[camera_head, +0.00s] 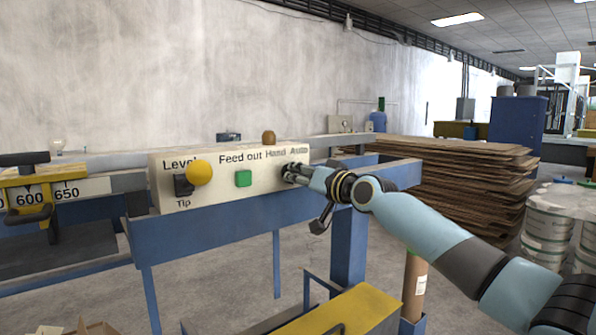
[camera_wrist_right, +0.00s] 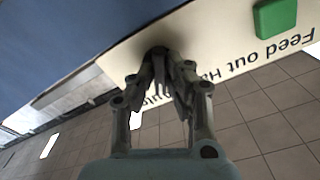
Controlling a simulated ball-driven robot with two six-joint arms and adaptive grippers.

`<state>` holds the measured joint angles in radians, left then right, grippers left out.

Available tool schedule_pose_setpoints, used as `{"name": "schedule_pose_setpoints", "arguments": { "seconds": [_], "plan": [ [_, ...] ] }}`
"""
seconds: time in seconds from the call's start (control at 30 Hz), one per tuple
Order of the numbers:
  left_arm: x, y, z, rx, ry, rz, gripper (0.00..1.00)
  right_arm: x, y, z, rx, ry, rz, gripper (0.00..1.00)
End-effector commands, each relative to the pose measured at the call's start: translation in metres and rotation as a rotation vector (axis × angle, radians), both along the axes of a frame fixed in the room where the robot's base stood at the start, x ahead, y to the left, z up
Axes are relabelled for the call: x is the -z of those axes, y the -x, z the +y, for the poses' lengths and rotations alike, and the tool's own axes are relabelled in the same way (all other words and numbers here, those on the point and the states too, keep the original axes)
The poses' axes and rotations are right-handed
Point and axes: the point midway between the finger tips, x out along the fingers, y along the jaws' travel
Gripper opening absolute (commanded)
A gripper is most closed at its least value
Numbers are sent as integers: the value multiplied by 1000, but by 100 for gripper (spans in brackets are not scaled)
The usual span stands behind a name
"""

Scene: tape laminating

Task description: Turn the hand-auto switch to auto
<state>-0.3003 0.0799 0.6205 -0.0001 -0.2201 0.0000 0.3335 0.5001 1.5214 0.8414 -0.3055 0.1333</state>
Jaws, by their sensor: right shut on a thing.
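The cream control panel (camera_head: 222,205) carries the labels Level, Tip, Feed out and Hand Auto. The hand-auto switch is a small dark knob at the panel's right end, below the Hand Auto label, mostly hidden by my fingers; a bit of it shows in the right wrist view (camera_wrist_right: 159,50). My right gripper (camera_head: 291,173) reaches in from the right, its fingers closed around the switch against the panel. It also shows in the right wrist view (camera_wrist_right: 161,66). I cannot tell which way the knob points. My left gripper is not in view.
A green button (camera_head: 243,178), a yellow knob (camera_head: 200,172) and a black switch (camera_head: 183,186) sit left on the panel. The blue machine frame (camera_head: 190,236) lies below. Stacked brown sheets (camera_head: 450,185) stand behind my right arm. White buckets (camera_head: 549,222) stand at right.

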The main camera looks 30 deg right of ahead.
Motion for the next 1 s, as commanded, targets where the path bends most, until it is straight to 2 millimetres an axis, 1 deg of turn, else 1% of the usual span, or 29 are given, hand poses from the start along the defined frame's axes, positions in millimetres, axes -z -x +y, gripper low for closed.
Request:
{"name": "schedule_pose_setpoints", "arguments": {
  "seconds": [0.1, 0.3, 0.87, 0.9, 1.0],
  "plan": [
    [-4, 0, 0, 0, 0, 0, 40, 0, 0, 0, 1, -62, 8, 0],
    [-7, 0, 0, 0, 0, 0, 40, 1, 0, 0, 1, -130, 13, 0],
    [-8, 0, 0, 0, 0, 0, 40, 2, 0, 0, 0, -161, 15, 0],
    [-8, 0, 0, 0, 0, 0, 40, 2, 0, 0, 0, -161, 15, 16],
    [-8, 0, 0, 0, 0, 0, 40, 1, 0, 0, 0, -160, 15, 29]
  ]
}}
